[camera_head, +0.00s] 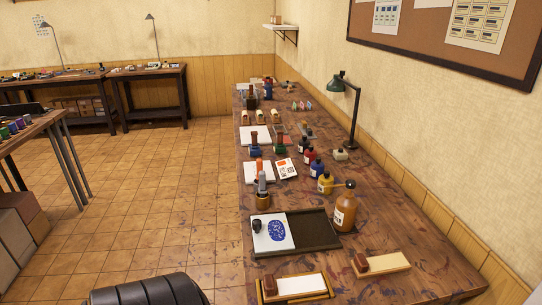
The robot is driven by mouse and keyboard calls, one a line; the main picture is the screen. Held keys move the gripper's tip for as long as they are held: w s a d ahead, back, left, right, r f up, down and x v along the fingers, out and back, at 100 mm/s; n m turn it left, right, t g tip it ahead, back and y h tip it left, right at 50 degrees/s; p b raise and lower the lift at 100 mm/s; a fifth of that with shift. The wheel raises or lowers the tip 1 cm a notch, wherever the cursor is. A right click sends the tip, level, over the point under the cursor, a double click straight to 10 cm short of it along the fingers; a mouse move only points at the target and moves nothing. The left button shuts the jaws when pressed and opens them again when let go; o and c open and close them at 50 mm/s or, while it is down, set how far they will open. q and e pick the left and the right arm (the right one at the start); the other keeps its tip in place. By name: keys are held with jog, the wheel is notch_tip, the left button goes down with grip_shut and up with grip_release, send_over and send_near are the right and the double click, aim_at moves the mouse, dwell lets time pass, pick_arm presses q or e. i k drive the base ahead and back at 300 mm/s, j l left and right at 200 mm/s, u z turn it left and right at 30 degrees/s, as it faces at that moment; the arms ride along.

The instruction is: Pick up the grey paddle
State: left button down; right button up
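A small upright grey piece (262,184) stands on the long workbench, with a brown and black base (262,200) below it and an orange part (259,165) just behind it. It is the closest match to the grey paddle, but it is too small to tell its exact shape. Neither of my grippers shows in the head view.
The workbench (400,270) runs along the right wall. A dark tray (315,228) with a blue-printed sheet (273,232), a large amber bottle (345,212), a yellow bottle (325,183) and a green lamp (350,100) stand on it.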

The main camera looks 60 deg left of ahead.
aim_at(263, 191)
jog(key=u, duration=1.85)
